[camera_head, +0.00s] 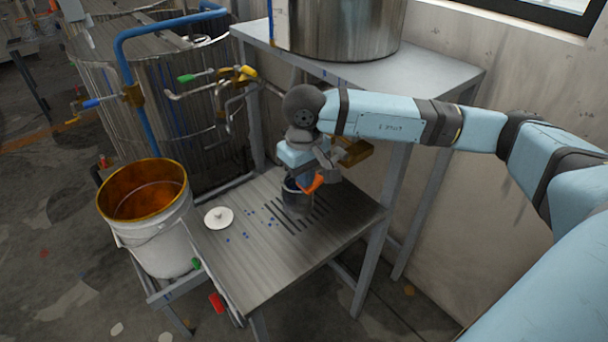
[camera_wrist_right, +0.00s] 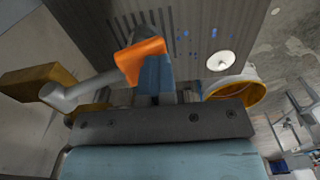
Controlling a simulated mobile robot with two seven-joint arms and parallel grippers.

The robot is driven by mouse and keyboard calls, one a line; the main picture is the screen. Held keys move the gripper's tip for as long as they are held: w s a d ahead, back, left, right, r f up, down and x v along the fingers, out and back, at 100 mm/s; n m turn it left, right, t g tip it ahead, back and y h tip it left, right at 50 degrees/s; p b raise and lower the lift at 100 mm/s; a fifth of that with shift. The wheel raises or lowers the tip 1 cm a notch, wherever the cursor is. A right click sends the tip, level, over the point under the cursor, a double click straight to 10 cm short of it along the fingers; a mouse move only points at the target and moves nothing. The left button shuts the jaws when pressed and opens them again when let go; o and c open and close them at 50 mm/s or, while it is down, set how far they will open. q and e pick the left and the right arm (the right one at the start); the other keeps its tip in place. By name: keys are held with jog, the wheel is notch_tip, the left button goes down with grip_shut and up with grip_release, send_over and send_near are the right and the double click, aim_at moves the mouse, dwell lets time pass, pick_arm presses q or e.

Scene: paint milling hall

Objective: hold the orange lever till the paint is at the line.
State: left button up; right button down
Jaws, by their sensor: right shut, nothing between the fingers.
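The orange lever (camera_head: 312,184) shows just below my right gripper (camera_head: 303,168). It also shows close up in the right wrist view (camera_wrist_right: 138,57), on a grey stem beside a brass-coloured valve block (camera_wrist_right: 38,82). My right gripper's blue fingers (camera_wrist_right: 156,76) are shut and empty, right beside the orange lever; I cannot tell whether they touch it. A dark can (camera_head: 294,197) stands on the slotted metal stand, under the gripper, partly covered by it. Its paint, its line and any stream are hidden. My left gripper is out of view.
The metal stand (camera_head: 262,262) carries a white lid (camera_head: 218,217) and blue drips. A white bucket (camera_head: 165,243), orange-brown inside, stands at its left. A large ribbed tank with pipes is behind. A grey bench (camera_head: 430,72) bears a steel vessel (camera_head: 348,25).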

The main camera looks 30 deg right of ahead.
jog(key=shift+s+f, duration=0.1)
jog(key=shift+f, duration=0.2)
dwell(0.4)
jog(key=shift+r, duration=0.35)
jog(key=a+r, duration=0.5)
jog(key=r, duration=0.8)
jog(key=shift+a+p, duration=0.2)
jog(key=shift+p, duration=0.15)
jog(key=shift+s+f, duration=0.1)
